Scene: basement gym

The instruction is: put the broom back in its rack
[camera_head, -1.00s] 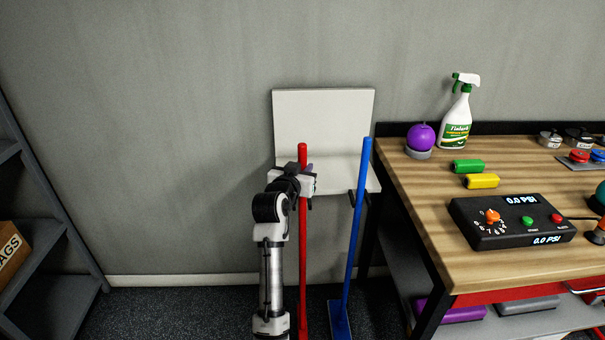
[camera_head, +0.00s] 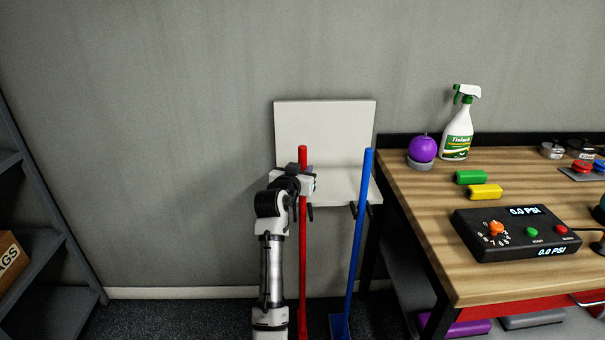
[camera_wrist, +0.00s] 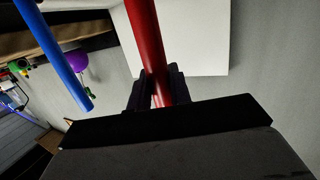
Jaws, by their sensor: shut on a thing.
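A red pole (camera_head: 303,240), upright, stands in front of the white rack (camera_head: 325,125) on the wall. My gripper (camera_head: 306,180) is shut on the red pole near its top; the wrist view also shows the red pole (camera_wrist: 150,50) between my two dark fingers (camera_wrist: 155,92). A blue pole (camera_head: 355,240) with a blue foot stands at the right side of the rack, leaning slightly, by a dark hook (camera_head: 362,208). Another dark hook (camera_head: 310,213) shows beside the red pole. The red pole's lower end is out of view, and which pole is the broom I cannot tell.
A wooden workbench (camera_head: 430,235) stands close on the right, with a spray bottle (camera_head: 458,130), a purple ball (camera_head: 422,149) and a gauge box (camera_head: 515,235). A grey shelf (camera_head: 45,265) is at the left. The floor between shelf and poles is clear.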

